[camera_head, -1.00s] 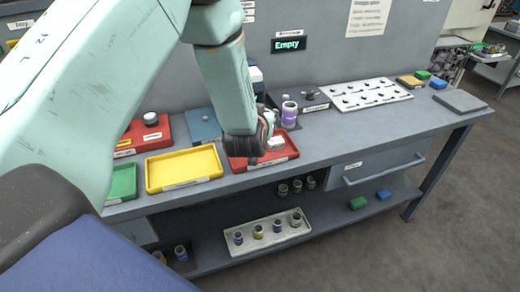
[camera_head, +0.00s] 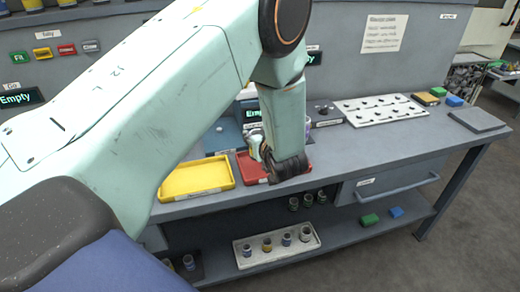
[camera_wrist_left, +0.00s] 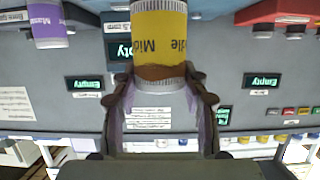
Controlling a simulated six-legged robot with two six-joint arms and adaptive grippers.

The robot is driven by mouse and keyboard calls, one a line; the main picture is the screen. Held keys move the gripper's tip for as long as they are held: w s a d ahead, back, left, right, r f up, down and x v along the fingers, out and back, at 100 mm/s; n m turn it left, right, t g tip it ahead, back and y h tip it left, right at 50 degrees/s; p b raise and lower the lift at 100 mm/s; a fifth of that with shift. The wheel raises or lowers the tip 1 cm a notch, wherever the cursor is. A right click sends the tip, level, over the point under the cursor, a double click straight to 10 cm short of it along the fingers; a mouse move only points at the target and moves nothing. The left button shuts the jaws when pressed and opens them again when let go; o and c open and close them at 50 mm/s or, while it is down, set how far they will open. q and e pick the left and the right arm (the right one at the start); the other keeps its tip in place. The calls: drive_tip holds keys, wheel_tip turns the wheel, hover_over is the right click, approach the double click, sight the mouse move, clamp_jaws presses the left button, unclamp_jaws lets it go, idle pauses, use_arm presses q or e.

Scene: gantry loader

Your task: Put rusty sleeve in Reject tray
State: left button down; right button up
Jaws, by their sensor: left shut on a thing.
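My left gripper (camera_wrist_left: 160,82) is shut on a sleeve (camera_wrist_left: 160,30) with a yellow label reading "Middle", partly cut off, and a rusty brown band below it. In the head view my left wrist hangs over the right part of a red tray (camera_head: 245,167) and hides much of it. The fingers and the sleeve are mostly hidden there by my arm. The tray's label is too small to read, so I cannot tell if it is the Reject tray. My right gripper is not in view.
A yellow tray (camera_head: 196,180) stands left of the red tray. A white pegged board (camera_head: 380,109) lies at the bench's right. A purple-labelled sleeve (camera_wrist_left: 47,25) shows in the left wrist view. Several sleeves stand in a white tray (camera_head: 268,256) on the lower shelf.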

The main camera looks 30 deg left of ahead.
use_arm(q)
drive_tip(key=shift+f, duration=1.95)
drive_tip(key=shift+f, duration=0.1)
drive_tip(key=shift+f, duration=0.15)
drive_tip(key=c, duration=0.7)
unclamp_jaws()
drive_tip(key=shift+s, duration=0.1)
drive_tip(key=shift+c, duration=0.2)
drive_tip(key=shift+o, duration=0.2)
